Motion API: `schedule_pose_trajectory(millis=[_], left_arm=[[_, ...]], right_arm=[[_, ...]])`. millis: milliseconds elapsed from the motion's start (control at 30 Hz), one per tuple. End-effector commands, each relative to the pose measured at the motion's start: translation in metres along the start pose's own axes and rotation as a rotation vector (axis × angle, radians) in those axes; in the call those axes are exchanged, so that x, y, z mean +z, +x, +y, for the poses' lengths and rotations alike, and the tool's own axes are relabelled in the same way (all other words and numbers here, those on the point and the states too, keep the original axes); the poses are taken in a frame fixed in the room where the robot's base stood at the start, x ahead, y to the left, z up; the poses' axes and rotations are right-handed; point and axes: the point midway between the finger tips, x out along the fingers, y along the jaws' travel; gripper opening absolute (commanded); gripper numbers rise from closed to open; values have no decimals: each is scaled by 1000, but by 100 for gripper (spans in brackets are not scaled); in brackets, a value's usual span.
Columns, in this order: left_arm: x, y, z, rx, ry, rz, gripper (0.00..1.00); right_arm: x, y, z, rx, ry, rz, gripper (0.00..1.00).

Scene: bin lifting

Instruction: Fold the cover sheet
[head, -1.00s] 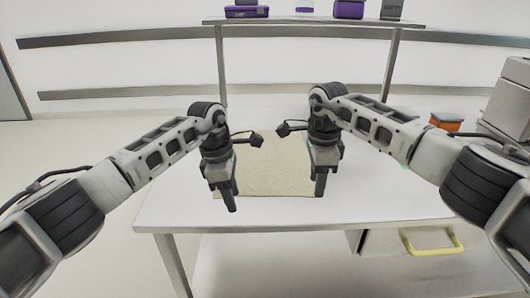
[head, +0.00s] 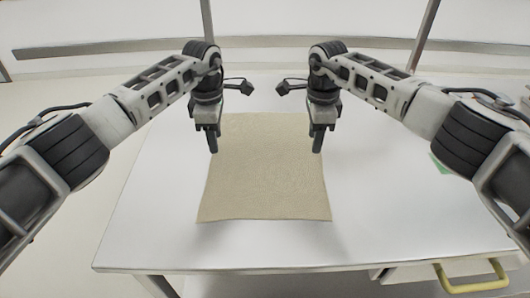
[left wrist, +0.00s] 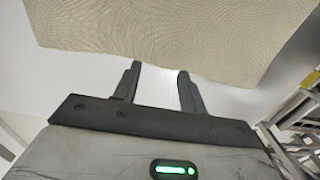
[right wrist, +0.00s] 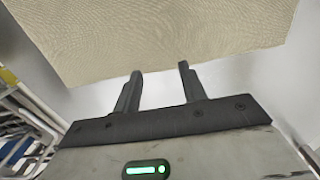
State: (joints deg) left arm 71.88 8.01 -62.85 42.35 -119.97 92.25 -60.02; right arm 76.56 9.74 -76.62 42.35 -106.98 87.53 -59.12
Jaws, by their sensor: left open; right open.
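The cover sheet (head: 264,180) is a beige, woven-looking rectangle lying flat and unfolded on the white table. My left gripper (head: 213,150) is over the sheet's left edge in the head view, pointing down, open and empty. My right gripper (head: 318,150) is over its right edge, also pointing down, open and empty. In the left wrist view the sheet (left wrist: 160,35) lies beyond the open fingers (left wrist: 160,68). In the right wrist view the sheet (right wrist: 150,40) lies beyond the open fingers (right wrist: 158,70). I cannot tell the exact height of the fingertips above the table.
A yellow handle (head: 470,278) sticks out below the front right edge. A small green patch (head: 440,163) shows at the right, partly behind my right arm. Shelf posts stand behind the table.

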Motion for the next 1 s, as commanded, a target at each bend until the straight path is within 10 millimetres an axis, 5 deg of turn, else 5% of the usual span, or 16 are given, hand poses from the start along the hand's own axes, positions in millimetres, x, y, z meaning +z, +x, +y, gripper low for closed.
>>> schedule_pose_trajectory(millis=[300, 767, 1000], left_arm=[[0, 36, 0, 0, -1, 0, 42], [0, 44, 0, 1, -1, 0, 42], [0, 43, 0, 0, -1, 0, 11]], right_arm=[[0, 36, 0, 1, 1, 0, 42], [0, 44, 0, 0, 0, 1, 42], [-1, 43, 0, 0, 0, 1, 11]])
